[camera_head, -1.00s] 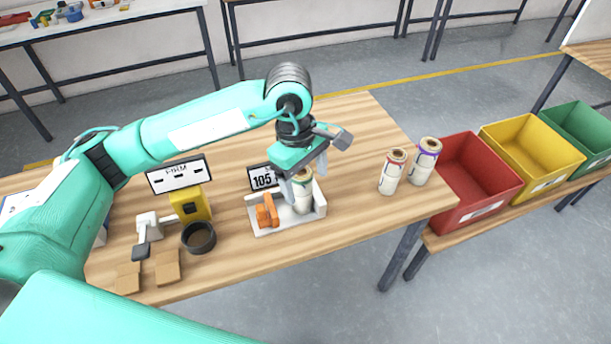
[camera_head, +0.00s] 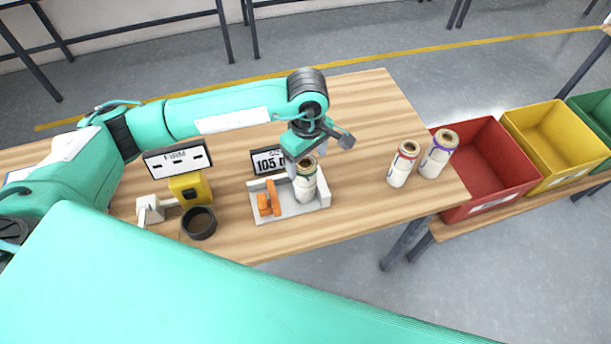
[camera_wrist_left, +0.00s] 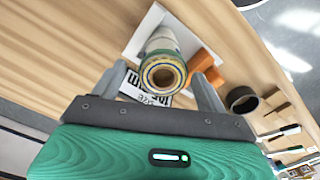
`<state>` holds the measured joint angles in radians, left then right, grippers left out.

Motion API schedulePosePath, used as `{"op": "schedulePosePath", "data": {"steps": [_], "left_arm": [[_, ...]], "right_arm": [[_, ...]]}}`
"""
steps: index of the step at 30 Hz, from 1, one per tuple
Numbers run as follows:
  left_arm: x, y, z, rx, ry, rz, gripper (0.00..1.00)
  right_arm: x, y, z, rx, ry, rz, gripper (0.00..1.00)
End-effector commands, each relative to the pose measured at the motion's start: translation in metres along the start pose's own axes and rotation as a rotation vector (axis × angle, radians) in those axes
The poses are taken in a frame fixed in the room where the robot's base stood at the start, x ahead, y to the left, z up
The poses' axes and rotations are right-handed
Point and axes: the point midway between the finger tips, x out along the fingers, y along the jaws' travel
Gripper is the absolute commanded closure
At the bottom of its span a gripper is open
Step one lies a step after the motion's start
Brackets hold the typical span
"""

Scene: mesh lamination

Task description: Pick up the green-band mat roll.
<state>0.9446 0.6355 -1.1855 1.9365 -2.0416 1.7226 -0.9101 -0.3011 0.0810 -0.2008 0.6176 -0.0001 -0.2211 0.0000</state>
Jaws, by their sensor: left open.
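The green-band mat roll (camera_head: 307,186) stands upright in a white tray (camera_head: 284,210), whitish with a green band near its upper end. In the left wrist view its open end (camera_wrist_left: 162,72) faces the camera, and the green band shows below the rim. My left gripper (camera_head: 304,168) is over the roll. In the left wrist view my left gripper (camera_wrist_left: 161,80) is open, with one finger on each side of the roll's top. Gaps show on both sides there, so it does not grip. The gripper hides part of the roll in the head view. My right gripper is out of view.
An orange piece (camera_head: 268,201) sits in the tray beside the roll. A display (camera_head: 268,161) stands behind. A red-band roll (camera_head: 403,165) and a purple-band roll (camera_head: 438,155) stand right, near a red bin (camera_head: 486,163). A dark ring (camera_head: 199,223) lies left.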

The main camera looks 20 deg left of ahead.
Motion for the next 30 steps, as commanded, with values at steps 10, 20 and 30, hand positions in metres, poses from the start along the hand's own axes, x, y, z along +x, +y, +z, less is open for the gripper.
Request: {"op": "schedulePosePath", "data": {"steps": [10, 20, 30], "left_arm": [[0.041, -0.005, -0.002, -0.002, -0.002, -0.005, 0.25], [0.050, -0.004, -0.002, 0.000, 0.000, -0.001, 0.25], [0.049, -0.004, -0.002, 0.000, 0.000, -0.001, 0.83]], "right_arm": [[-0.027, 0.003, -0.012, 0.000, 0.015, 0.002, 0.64], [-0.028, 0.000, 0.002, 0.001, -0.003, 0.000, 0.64], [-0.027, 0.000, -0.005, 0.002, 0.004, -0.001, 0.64]]}}
